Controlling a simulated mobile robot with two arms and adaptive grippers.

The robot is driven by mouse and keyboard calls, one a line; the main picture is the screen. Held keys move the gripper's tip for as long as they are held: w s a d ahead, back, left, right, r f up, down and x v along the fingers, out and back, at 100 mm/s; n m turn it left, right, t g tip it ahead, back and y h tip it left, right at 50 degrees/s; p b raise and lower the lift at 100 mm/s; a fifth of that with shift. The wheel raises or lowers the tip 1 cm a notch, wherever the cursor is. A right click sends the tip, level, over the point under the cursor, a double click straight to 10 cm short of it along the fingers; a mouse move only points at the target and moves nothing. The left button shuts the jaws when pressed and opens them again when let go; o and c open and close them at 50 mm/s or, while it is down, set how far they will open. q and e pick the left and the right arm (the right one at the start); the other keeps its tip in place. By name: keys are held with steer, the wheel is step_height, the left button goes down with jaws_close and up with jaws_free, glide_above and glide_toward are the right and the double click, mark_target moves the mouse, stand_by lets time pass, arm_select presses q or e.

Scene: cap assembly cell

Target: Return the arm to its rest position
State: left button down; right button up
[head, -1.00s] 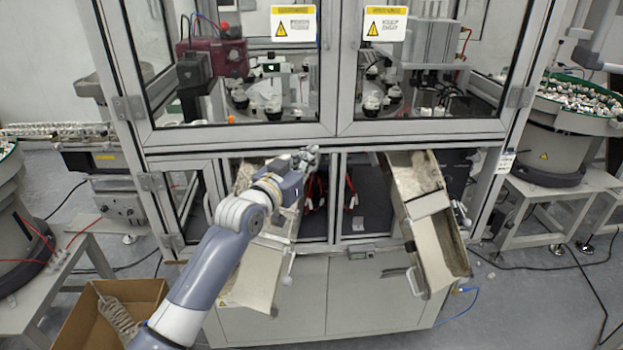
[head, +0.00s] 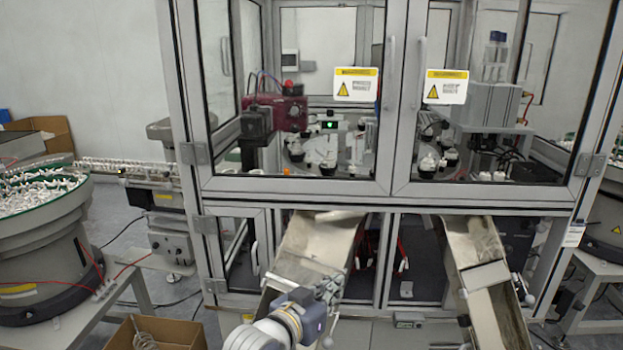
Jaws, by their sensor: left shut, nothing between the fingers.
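My left arm comes in from the bottom of the head view, with only its wrist end showing. The left gripper (head: 328,290) is shut and empty. It is in front of the lower part of the left metal chute (head: 318,243) and hides some of it; I cannot tell whether it touches it. My right gripper is not in view.
The glazed machine cabinet (head: 390,200) fills the middle. A right chute (head: 480,260) slopes out of its lower opening. A bowl feeder (head: 45,250) stands at left, and a cardboard box (head: 185,330) is on the floor at lower left.

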arm_select(q)
steer(key=s+a+f+n+g+y, duration=0.3)
steer(key=s+a+f+g+y, duration=0.15)
steer(key=s+a+f, duration=1.1)
steer(key=s+a+f+g+y, duration=0.1)
steer(key=s+a+f+y, duration=0.1)
steer(key=s+a+f, duration=0.3)
steer(key=s+a+n+g+y, duration=0.1)
steer(key=s+a+g, duration=0.15)
steer(key=s, duration=0.45)
steer(key=s+a+f+g+y, duration=0.1)
steer(key=s+a+f+y, duration=0.15)
steer(key=s+a, duration=0.35)
step_height(320, 180, down, 27)
steer(key=s+d+g+h, duration=0.1)
steer(key=s+d, duration=0.1)
steer(key=s, duration=0.1)
steer(key=s+a+f, duration=0.1)
steer(key=s+f, duration=0.6)
steer(key=s, duration=0.1)
steer(key=s+a+f+g, duration=0.1)
steer(key=s+a+f, duration=0.1)
steer(key=s+f, duration=0.6)
steer(key=shift+a+f, duration=0.25)
